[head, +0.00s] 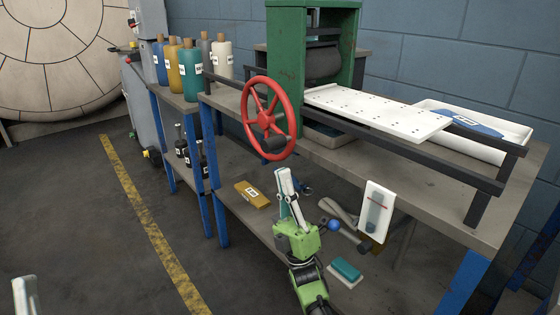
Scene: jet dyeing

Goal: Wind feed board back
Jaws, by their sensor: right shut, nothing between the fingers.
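The white feed board (378,112), dotted with small holes, lies on dark rails to the right of the green press frame (287,50). A red handwheel (268,116) with a dark handle knob (274,143) stands upright at the front of the frame. My right gripper (285,177) is below the wheel, in front of the bench. Its fingers point up, are shut and hold nothing. It does not touch the wheel. At the bottom left corner only a pale tip (25,294) shows, probably of my left gripper; its jaws cannot be made out.
Several bottles (190,70) stand on the side shelf at left. A white tray (520,132) with blue cloth lies right of the board. The lower shelf holds a yellow box (252,194) and a teal block (346,269). The floor left of the yellow stripe (140,205) is clear.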

